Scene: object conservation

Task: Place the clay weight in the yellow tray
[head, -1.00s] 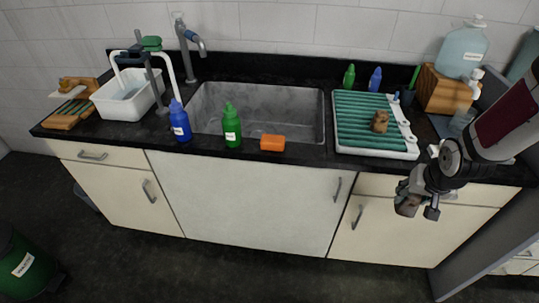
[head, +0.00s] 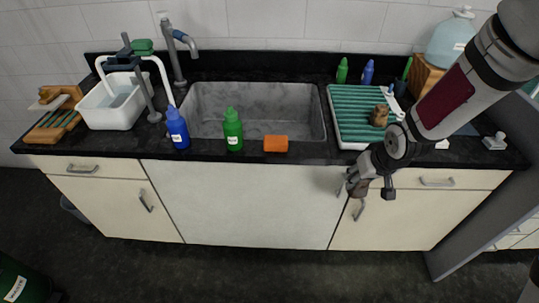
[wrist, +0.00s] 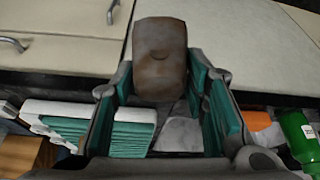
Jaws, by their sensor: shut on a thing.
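My gripper (head: 371,187) is shut on a brown, rounded block that looks like the clay weight (wrist: 160,50). In the wrist view the block sits upright between the two green-padded fingers. In the head view my gripper hangs in front of the right cabinet doors, below the counter's front edge, and the block is small and hard to make out there. I see no yellow tray in either view.
A green draining rack (head: 352,98) holds another brown lump (head: 379,115). An orange block (head: 276,143), a green bottle (head: 233,129) and a blue bottle (head: 178,127) stand before the sink (head: 255,110). A white tub (head: 113,107) is left. Floor in front is clear.

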